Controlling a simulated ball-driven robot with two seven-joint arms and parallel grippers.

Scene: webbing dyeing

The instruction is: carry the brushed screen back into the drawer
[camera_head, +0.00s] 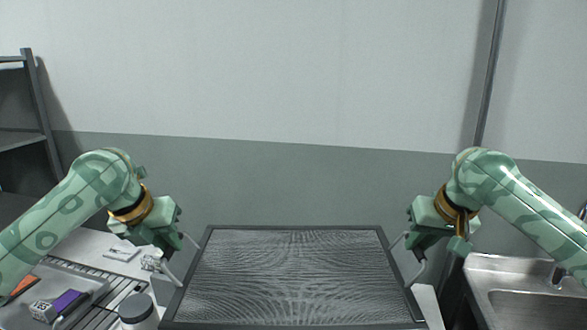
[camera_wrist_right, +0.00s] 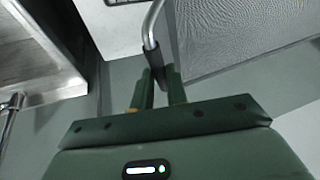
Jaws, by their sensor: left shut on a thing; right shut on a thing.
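The screen (camera_head: 290,275) is a wide, dark-framed panel of grey mesh in the lower middle of the head view. It has a bent metal handle at each side. My left gripper (camera_head: 180,240) is shut on the left handle (camera_head: 170,271). My right gripper (camera_head: 411,240) is shut on the right handle (camera_head: 418,274). In the right wrist view, the fingers of my right gripper (camera_wrist_right: 158,76) close around the metal handle (camera_wrist_right: 149,32), beside the mesh of the screen (camera_wrist_right: 225,35). The screen's near edge is low in the head view. I cannot make out a drawer.
A white bench with a railed device (camera_head: 95,290), a purple-topped box (camera_head: 68,302) and a grey-lidded jar (camera_head: 137,310) is at lower left. A steel sink (camera_head: 520,275) is at right. A dark shelf (camera_head: 40,130) stands at far left. The wall behind the screen is bare.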

